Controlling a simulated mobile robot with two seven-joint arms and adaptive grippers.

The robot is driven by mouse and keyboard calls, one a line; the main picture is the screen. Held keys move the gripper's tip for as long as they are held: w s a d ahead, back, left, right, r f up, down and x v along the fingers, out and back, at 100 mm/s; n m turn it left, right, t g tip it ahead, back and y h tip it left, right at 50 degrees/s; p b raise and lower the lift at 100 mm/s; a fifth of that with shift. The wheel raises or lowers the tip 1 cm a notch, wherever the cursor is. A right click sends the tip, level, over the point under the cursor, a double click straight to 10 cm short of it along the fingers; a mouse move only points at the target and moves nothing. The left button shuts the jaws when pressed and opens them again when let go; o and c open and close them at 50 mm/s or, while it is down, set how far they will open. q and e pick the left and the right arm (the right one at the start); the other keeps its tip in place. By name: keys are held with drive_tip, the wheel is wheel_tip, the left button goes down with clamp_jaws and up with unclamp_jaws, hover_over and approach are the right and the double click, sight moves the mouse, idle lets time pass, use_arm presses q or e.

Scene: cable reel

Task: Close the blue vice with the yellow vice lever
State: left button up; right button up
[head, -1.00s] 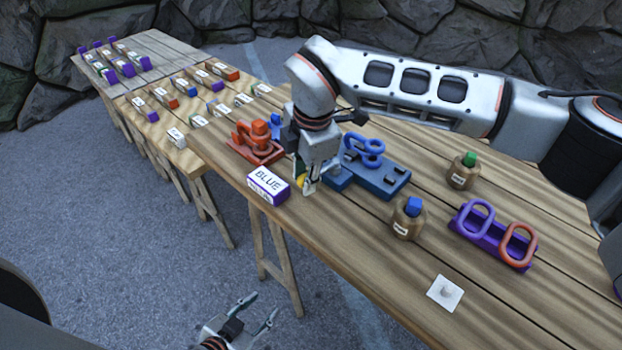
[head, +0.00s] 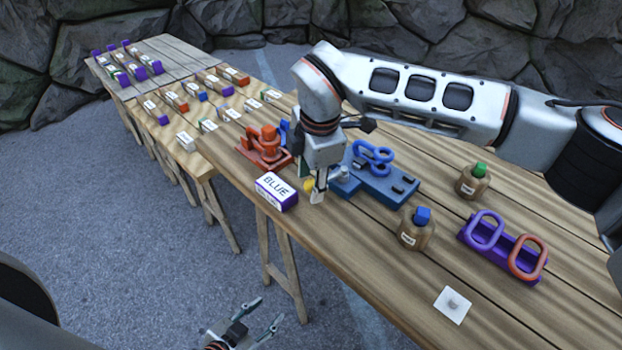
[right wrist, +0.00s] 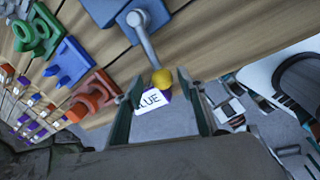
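The blue vice (head: 378,185) sits on the long table, partly hidden behind my right gripper. Its grey lever (right wrist: 145,42) ends in a yellow knob (right wrist: 161,78). The knob (head: 308,185) also shows beside my right gripper's fingers in the head view. My right gripper (head: 317,196) points down over the table near the front edge. In the right wrist view its fingers (right wrist: 158,84) are apart, with the knob between their tips in the picture; contact cannot be told. My left gripper (head: 268,320) is open and empty, low in front of the table.
A white-and-purple BLUE box (head: 276,191) stands close left of my right gripper. A red vice (head: 264,149) is behind it. Bottles with blue (head: 422,215) and green (head: 480,169) tops and a purple holder with links (head: 500,250) stand to the right.

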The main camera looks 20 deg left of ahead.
wheel_tip(320, 180, up, 12)
drive_tip(key=s+d, duration=0.1)
drive_tip(key=s, duration=0.1)
drive_tip(key=shift+d, duration=0.25)
drive_tip(key=shift+f, duration=0.15)
idle(0.4)
